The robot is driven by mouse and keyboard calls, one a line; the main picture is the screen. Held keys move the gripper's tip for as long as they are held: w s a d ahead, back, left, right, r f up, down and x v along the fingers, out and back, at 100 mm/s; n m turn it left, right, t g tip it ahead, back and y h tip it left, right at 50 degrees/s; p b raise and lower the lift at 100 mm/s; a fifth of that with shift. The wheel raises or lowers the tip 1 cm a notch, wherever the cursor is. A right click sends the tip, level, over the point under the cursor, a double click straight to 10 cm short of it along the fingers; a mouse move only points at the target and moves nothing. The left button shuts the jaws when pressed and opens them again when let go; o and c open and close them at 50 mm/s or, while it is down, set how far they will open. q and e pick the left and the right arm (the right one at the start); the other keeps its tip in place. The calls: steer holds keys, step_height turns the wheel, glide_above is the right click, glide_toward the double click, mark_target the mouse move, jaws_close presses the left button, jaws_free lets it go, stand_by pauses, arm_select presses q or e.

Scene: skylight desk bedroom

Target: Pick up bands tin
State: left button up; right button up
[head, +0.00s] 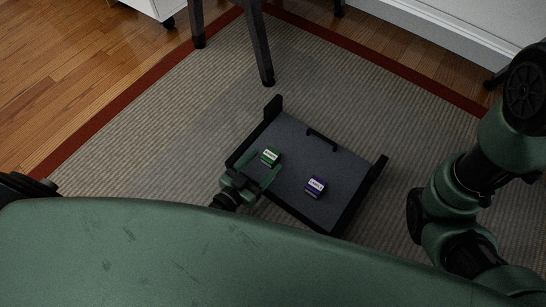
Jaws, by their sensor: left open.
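Two small labelled tins lie in a dark tray (292,186) on the rug. One is a green tin (270,157) at the tray's left side, the other a purple-blue tin (315,187) nearer the middle. The labels are too small to read, so I cannot tell which is the bands tin. My left gripper (263,163) is open at the tray's left side, its fingers pointing at the green tin. The fingertips are close to that tin; I cannot tell whether they touch it. My right arm shows at the right, but its gripper is not in view.
The tray has raised black end walls and a black handle (321,138) at the back. A dark chair leg (260,50) stands on the striped rug (150,140) behind it. A white cabinet (155,8) is at the top left. The rug beside the tray is clear.

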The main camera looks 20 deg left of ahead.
mark_target(275, 151)
arm_select(q)
steer(key=x, duration=0.2)
steer(key=b+x, duration=0.1)
steer(key=x, duration=0.1)
steer(key=b+x, duration=0.1)
steer(key=x, duration=0.2)
steer(key=shift+f, duration=0.25)
jaws_close()
steer(key=shift+a, duration=0.1)
steer(key=shift+r, duration=0.15)
